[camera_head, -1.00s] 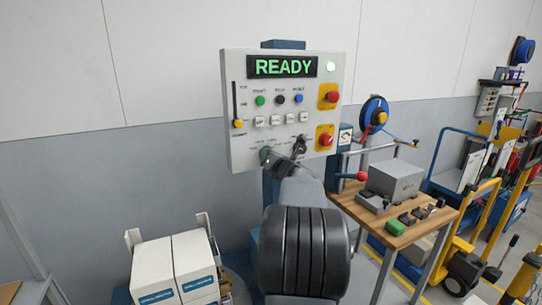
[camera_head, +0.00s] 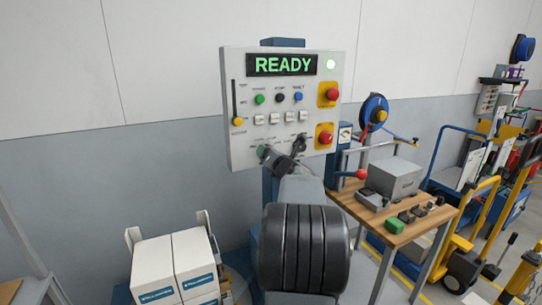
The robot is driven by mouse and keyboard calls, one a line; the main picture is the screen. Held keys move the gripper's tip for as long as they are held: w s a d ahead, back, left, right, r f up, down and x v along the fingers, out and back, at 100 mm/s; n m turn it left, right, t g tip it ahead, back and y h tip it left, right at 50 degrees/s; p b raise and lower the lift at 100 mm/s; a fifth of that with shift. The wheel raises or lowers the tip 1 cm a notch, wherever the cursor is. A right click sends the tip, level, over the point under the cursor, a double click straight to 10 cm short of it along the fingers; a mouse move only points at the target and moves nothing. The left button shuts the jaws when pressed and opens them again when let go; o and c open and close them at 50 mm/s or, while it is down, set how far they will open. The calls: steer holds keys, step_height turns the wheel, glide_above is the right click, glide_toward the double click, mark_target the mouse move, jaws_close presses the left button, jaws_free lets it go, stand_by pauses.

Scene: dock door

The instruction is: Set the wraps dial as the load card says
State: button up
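The control panel (camera_head: 240,105) is a light grey box with a green READY display (camera_head: 283,65). Its lower edge, where dial-like parts sit, is partly covered by my arm. My gripper (camera_head: 267,155) is dark and small, at the panel's lower left part, close to a green part (camera_head: 262,151); I cannot tell whether they touch. A dark knob-like part (camera_head: 299,146) shows to its right. The labels are too small to read, so I cannot tell which part is the wraps dial. I cannot make out a readable load card. The finger opening is not clear.
The panel also has two red buttons on yellow plates (camera_head: 325,134), small coloured buttons and a yellow slider (camera_head: 238,121). White boxes (camera_head: 185,262) stand at lower left. A wooden bench (camera_head: 400,238) with a grey box (camera_head: 395,178) is at right, with carts beyond.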

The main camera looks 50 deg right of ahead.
steer(key=v, duration=1.4)
steer(key=shift+b, duration=0.45)
